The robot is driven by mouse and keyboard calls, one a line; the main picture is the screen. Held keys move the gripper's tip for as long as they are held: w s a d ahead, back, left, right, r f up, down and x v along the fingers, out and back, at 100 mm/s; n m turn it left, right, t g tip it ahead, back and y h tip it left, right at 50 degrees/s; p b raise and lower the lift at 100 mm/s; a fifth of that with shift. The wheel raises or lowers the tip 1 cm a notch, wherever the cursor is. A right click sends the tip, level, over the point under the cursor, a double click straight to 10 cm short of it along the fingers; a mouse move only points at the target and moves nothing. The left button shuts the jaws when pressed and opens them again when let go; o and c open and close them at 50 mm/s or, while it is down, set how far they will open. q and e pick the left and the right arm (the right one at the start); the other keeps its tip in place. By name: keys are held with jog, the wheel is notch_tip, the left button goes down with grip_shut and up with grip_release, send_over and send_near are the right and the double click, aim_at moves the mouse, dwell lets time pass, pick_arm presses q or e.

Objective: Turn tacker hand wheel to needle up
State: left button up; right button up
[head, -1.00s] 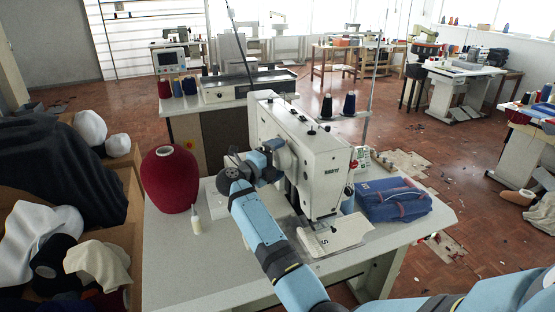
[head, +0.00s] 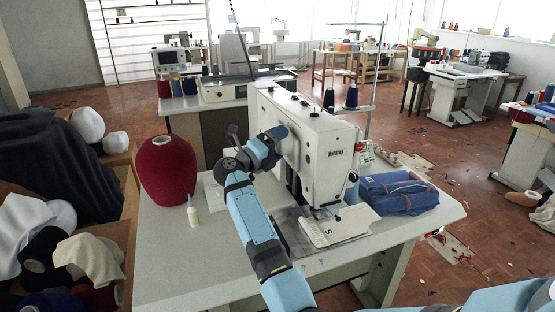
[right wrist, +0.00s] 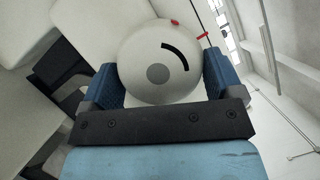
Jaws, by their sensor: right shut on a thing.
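The white tacker (head: 318,155) stands on the table, its needle area over the flat work plate (head: 335,228). In the right wrist view its hand wheel (right wrist: 160,62) is a pale round disc with a grey hub and a black curved mark. A red dot (right wrist: 175,22) is on the wheel's top rim, and a red pointer (right wrist: 204,36) is just right of it, slightly apart. My right gripper (right wrist: 165,75) is shut on the wheel, one blue finger on each side. My left gripper is out of view.
A dark red yarn cone (head: 167,172) and a small white bottle (head: 193,213) stand left of my arm. A blue folded bundle (head: 398,192) lies right of the tacker. Thread cones (head: 351,97) stand behind it. The table's (head: 210,270) front left is clear.

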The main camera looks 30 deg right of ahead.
jog(key=m+b, duration=0.2)
jog(key=b, duration=0.1)
jog(key=f+m+g+h+b, duration=0.1)
jog(key=m+b, duration=0.1)
jog(key=b, duration=0.2)
jog(key=shift+w+f, duration=0.1)
jog(key=m+g+b, duration=0.1)
jog(key=m+b, duration=0.1)
jog(key=m+h+b, duration=0.1)
jog(key=m+b, duration=0.1)
jog(key=b, duration=0.1)
jog(key=shift+r+m+g+b, duration=0.2)
jog(key=shift+m+g+b, duration=0.1)
jog(key=shift+g, duration=0.1)
jog(key=shift+w+r+m+b, duration=0.1)
jog(key=shift+r+m+b, duration=0.05)
jog(key=shift+m+b, duration=0.3)
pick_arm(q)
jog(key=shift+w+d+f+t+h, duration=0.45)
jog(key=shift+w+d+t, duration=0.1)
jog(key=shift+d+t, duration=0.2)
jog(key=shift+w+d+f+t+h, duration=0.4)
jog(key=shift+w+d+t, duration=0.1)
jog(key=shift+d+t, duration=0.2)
pick_arm(e)
jog(key=shift+r+m+g, duration=0.15)
jog(key=shift+m+g, duration=0.1)
jog(key=shift+g, duration=0.15)
jog(key=o, duration=0.7)
jog(key=shift+d, duration=0.1)
